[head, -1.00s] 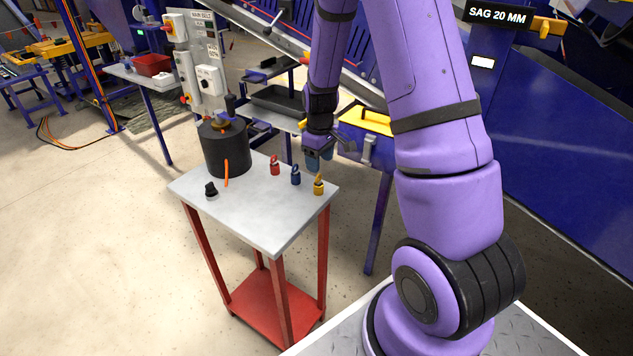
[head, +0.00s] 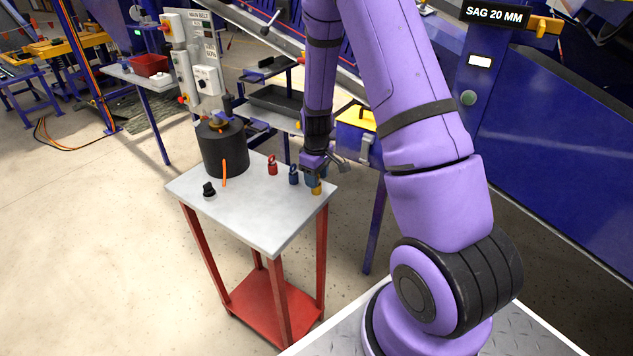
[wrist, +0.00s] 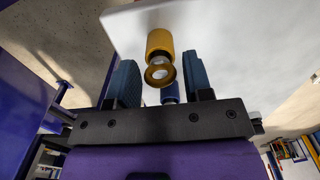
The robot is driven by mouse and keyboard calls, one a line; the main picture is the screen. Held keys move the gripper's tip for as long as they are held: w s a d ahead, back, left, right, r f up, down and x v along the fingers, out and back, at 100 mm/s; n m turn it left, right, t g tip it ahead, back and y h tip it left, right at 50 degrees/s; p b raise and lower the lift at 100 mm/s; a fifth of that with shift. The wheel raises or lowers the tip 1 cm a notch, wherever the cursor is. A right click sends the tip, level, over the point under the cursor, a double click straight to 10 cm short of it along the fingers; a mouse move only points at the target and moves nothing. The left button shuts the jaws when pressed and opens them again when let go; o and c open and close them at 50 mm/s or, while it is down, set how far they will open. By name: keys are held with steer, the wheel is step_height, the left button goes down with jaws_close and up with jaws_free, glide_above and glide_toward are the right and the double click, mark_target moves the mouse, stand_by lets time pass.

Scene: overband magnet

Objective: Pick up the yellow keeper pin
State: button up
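The yellow keeper pin (wrist: 159,42) stands on the grey table top (head: 262,217) near its right corner. In the head view only its lower part (head: 317,190) shows below my gripper. In the wrist view its ring end faces the camera, between the two blue fingers. My gripper (wrist: 160,80) is open, with a visible gap between each finger and the pin. In the head view my gripper (head: 314,176) is right above the pin and hides its top.
A blue pin (head: 294,175) stands close left of my gripper, and a red pin (head: 272,166) beyond it. A black cylinder (head: 224,150) with an orange strip and a small black knob (head: 208,190) are farther left. The table's front middle is clear.

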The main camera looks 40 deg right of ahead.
steer(key=c, duration=0.7)
steer(key=shift+o, duration=0.2)
